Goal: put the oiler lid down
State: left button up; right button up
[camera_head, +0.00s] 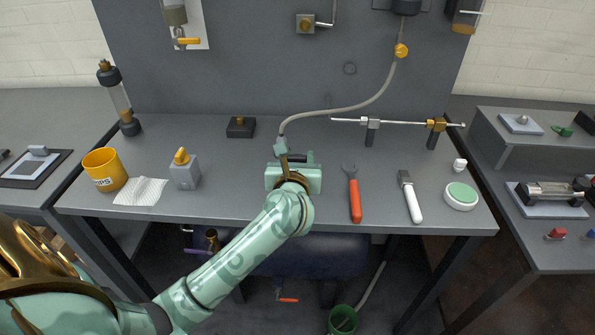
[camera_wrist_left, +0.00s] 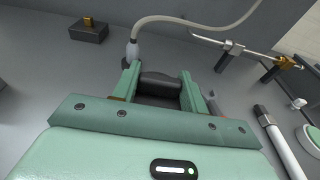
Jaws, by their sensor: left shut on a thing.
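My left gripper (camera_head: 298,157) is over the middle of the bench, reaching away from me. In the left wrist view its two green fingers (camera_wrist_left: 160,72) stand apart with a dark, rounded piece between them. The gripper is shut on this piece, which fits the oiler lid (camera_wrist_left: 160,84); the gripper body hides much of it. I cannot tell whether it touches the bench. A clear oiler-like cylinder with dark ends (camera_head: 120,102) stands at the back left. My right gripper is not in view.
A hose (camera_head: 345,107) ends close by my left gripper. An orange-handled wrench (camera_head: 354,195), a white-handled tool (camera_head: 411,198) and a round tin (camera_head: 461,196) lie to the right. Bench between bottle and gripper is clear.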

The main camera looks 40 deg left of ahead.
pick_arm(q)
jog(key=shift+w+a+f, duration=0.15)
jog(key=shift+w+f, duration=0.1)
jog(key=shift+f, duration=0.25)
jog(key=shift+s+r+y, duration=0.1)
jog(key=shift+r+y, duration=0.15)
jog(key=shift+y, duration=0.05)
notch_tip(320, 180, down, 5)
jog(key=b, duration=0.3)
jog(key=shift+f, duration=0.1)
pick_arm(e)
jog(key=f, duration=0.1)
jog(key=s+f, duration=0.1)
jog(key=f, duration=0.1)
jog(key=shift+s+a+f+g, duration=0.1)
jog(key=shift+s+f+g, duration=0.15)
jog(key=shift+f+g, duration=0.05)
